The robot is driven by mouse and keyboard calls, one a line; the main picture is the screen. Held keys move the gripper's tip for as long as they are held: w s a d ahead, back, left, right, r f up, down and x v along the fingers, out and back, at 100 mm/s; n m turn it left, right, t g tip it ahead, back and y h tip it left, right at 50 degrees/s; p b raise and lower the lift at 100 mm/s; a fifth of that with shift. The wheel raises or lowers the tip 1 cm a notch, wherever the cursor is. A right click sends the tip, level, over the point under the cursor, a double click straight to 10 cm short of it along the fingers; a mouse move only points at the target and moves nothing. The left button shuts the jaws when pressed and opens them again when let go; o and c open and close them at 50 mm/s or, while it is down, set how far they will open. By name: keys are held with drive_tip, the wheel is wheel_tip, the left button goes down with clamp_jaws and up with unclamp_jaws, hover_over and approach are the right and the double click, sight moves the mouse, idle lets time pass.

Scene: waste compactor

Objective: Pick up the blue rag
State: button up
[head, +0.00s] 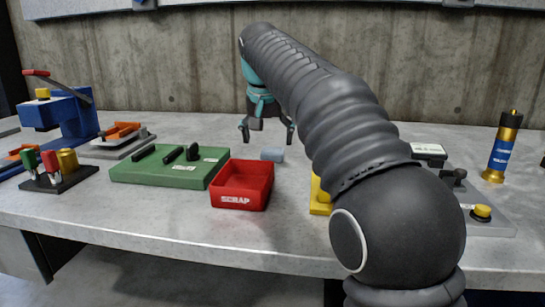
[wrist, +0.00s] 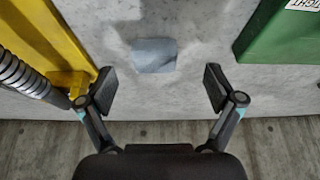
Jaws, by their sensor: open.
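The blue rag (head: 272,154) is a small, pale blue, folded piece lying on the grey table, behind the red scrap bin in the head view. It also shows in the wrist view (wrist: 155,55), ahead of the fingers and between their lines. My gripper (head: 268,136) is open and empty, pointing down above the table near the rag. In the wrist view its two fingers (wrist: 160,88) are wide apart, with the rag beyond the tips and not touched.
A red bin (head: 242,196) marked SCRAP and a green tray (head: 168,176) stand left of the rag. A yellow object (wrist: 45,45) stands at the other side in the wrist view. A blue press (head: 62,112) is far left; a gold-blue cylinder (head: 501,148) is right.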

sight(272, 150)
drive_tip(key=shift+w+d+f+b, duration=0.1)
drive_tip(key=shift+w+d+f, duration=0.1)
drive_tip(key=shift+w+f, duration=0.45)
drive_tip(key=shift+w+d+f+b, duration=0.1)
drive_tip(key=shift+w+d+f, duration=0.2)
drive_tip(key=shift+f, duration=0.5)
drive_tip(key=shift+w+d+f+b, duration=0.15)
drive_tip(key=shift+w+f, duration=0.35)
drive_tip(key=shift+f, duration=0.25)
drive_tip(key=c, duration=1.2)
